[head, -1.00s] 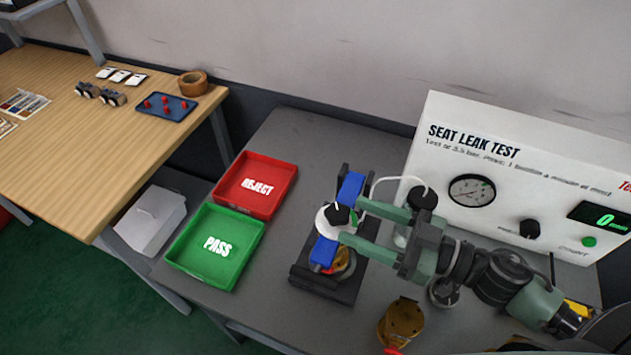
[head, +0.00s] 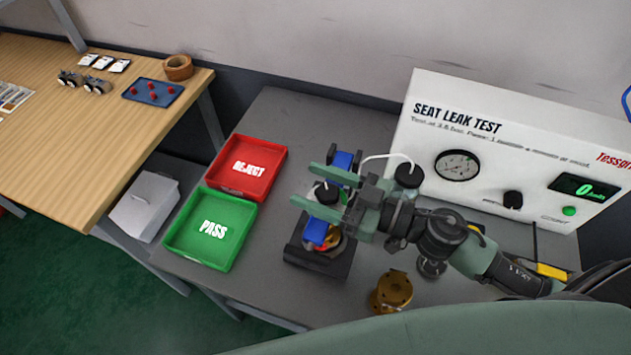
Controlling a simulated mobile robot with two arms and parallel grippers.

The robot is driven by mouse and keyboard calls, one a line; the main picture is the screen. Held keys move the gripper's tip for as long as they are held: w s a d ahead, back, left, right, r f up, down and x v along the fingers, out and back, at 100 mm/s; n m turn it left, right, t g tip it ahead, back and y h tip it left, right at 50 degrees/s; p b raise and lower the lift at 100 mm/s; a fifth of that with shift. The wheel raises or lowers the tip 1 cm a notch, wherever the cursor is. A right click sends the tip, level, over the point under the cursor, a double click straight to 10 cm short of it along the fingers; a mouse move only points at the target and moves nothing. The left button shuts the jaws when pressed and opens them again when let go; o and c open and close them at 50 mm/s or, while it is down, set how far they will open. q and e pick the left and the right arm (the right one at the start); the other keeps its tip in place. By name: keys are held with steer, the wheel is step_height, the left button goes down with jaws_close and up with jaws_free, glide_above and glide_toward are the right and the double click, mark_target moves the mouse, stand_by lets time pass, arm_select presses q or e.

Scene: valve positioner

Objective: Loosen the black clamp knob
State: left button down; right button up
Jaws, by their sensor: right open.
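The black clamp knob (head: 326,193) sits on a white round plate atop the blue clamp bar (head: 343,161). The bar spans a black fixture (head: 318,262) holding a partly hidden brass valve. My right gripper (head: 307,184) reaches in from the right with its two green fingers apart. In the picture, one finger passes above the knob and the other below it. I see no clear contact, and the height of the fingers over the knob is hard to tell. My left gripper is out of view.
The green PASS tray (head: 212,258) and red REJECT tray (head: 247,142) lie to the left. The white seat leak tester (head: 480,160) stands behind, with a hose running toward the fixture. A brass valve (head: 392,291) stands in front right of the fixture.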

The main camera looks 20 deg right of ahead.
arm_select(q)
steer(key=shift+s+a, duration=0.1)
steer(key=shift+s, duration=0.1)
arm_select(e)
jaws_close()
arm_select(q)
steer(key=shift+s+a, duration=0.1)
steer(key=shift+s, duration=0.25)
